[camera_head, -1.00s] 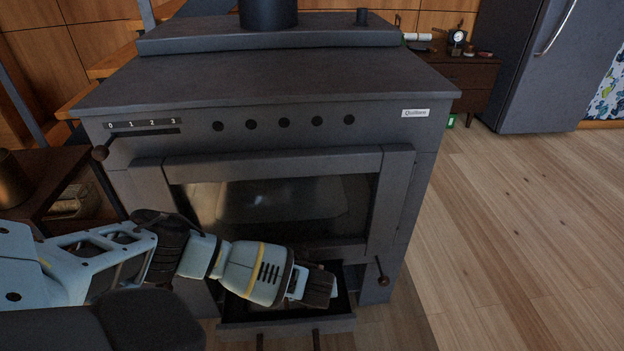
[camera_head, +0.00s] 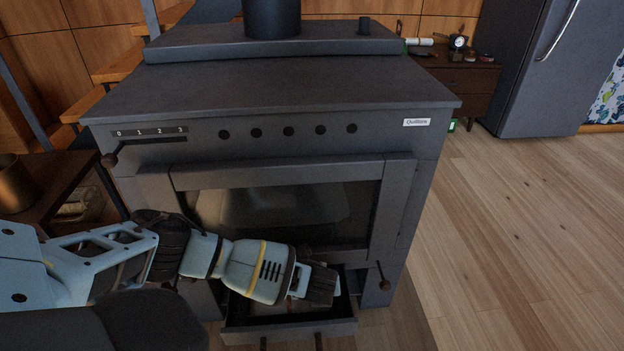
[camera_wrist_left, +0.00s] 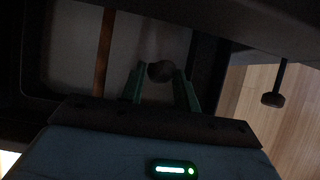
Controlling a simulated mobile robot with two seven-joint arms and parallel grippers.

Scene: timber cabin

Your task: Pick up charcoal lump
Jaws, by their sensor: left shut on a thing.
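The charcoal lump (camera_wrist_left: 160,71) is a small dark rounded piece in the left wrist view, between the fingertips of my left gripper (camera_wrist_left: 162,84). The gripper is shut on it. In the head view my left gripper (camera_head: 318,286) reaches down into the open bottom drawer (camera_head: 290,331) of the stove, and the lump is hidden there. The drawer's pale inside shows around the lump in the wrist view, which is dark. My right gripper is not in view.
The dark stove (camera_head: 285,88) stands over the drawer, its glass door (camera_head: 330,205) shut just above my arm. A reddish-brown rod (camera_wrist_left: 104,50) crosses the drawer. Wood floor at right (camera_head: 500,240) is clear.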

